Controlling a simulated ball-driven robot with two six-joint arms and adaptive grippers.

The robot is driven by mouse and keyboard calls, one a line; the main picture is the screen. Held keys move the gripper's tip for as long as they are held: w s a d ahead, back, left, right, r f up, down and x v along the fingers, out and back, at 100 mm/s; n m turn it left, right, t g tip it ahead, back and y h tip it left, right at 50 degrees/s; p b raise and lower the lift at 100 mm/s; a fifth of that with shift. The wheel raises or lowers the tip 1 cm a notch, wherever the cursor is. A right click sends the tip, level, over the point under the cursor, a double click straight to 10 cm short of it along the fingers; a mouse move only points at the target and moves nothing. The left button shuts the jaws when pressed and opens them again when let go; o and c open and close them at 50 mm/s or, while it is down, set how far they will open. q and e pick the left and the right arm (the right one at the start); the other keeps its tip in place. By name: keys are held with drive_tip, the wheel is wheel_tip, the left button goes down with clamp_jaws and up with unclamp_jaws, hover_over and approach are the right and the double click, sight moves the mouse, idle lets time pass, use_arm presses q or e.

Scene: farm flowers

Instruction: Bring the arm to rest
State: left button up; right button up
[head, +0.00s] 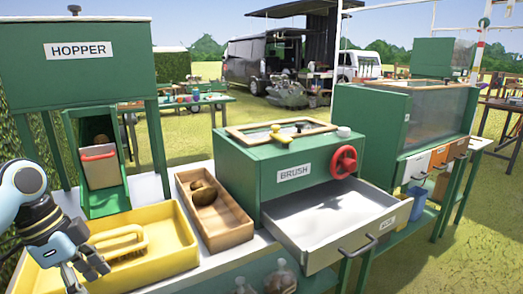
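My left gripper (88,272) is at the lower left in the head view, in front of and partly over the yellow tray (178,262). Its two dark fingers are spread apart, with nothing visible between them. My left arm comes in from the left edge and hides part of the tray. A yellow brush-like object with a handle (122,245) lies in the tray, beyond the gripper and apart from it. My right gripper is not in view.
A green hopper (80,85) with a chute stands at the left. A wooden box (228,234) holds brown round objects. The green BRUSH machine (240,165) has a red handwheel (343,160) and an open grey drawer (318,252) jutting forward. Another green cabinet (365,120) stands right.

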use_arm(q)
drive_tip(key=s+f+n+y, duration=0.4)
drive_tip(key=s+f+n, duration=0.7)
drive_tip(key=s+f, duration=2.9)
drive_tip(key=shift+s+d+f+n, duration=0.25)
drive_tip(key=shift+s+f+n, duration=0.15)
drive_tip(key=shift+s, duration=0.7)
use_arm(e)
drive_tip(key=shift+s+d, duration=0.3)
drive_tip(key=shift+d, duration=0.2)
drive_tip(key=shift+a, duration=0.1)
